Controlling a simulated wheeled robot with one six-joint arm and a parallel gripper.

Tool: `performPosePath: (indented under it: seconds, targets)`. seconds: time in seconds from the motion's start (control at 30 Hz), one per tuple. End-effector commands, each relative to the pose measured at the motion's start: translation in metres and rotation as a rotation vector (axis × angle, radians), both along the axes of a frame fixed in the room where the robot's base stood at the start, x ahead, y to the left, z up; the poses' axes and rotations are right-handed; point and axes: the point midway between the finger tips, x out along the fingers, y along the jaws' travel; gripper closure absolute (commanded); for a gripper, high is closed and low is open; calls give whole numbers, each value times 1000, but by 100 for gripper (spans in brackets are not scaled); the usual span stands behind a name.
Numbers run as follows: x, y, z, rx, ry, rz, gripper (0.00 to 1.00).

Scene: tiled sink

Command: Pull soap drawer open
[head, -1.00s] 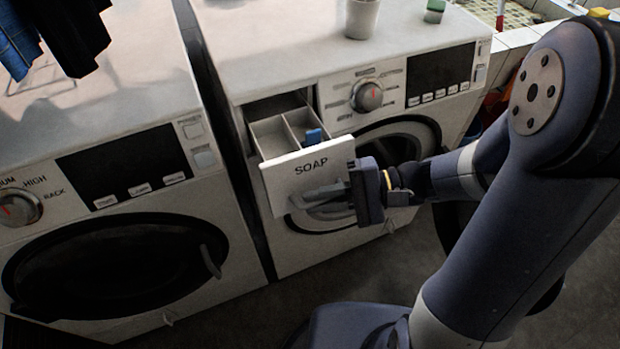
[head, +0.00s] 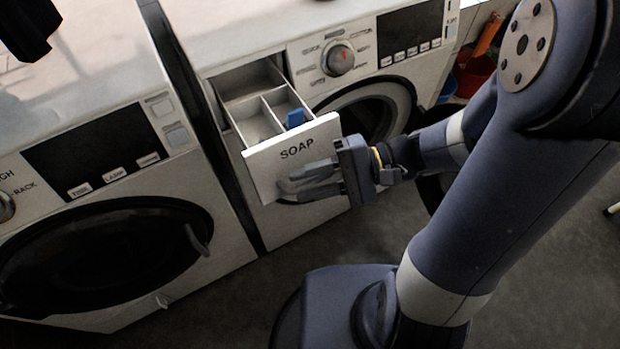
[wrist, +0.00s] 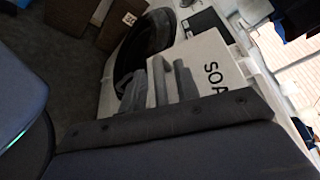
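The soap drawer (head: 292,152), with SOAP lettered on its white front, stands pulled out from the right-hand washing machine (head: 228,182). Its divided compartments and a blue piece (head: 295,118) inside are visible from above. My gripper (head: 308,179) is at the drawer front, below the lettering, with its two fingers around the light grey handle (head: 286,186), which they partly hide. The wrist view shows the fingers (wrist: 168,82) close against the drawer front (wrist: 206,88), with the handle between them.
A second washing machine (head: 95,215) with a dark round door stands to the left, past a narrow dark gap. The right machine's round door (head: 372,112) is behind my gripper.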

Motion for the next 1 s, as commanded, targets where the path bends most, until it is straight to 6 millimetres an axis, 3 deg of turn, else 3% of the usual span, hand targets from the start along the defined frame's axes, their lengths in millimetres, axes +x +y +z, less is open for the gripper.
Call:
performPosePath:
  seconds: [0.43,1.0]
  targets:
    - [4,-10,2,1,-2,-5,68]
    - [21,-92,19,0,0,-4,68]
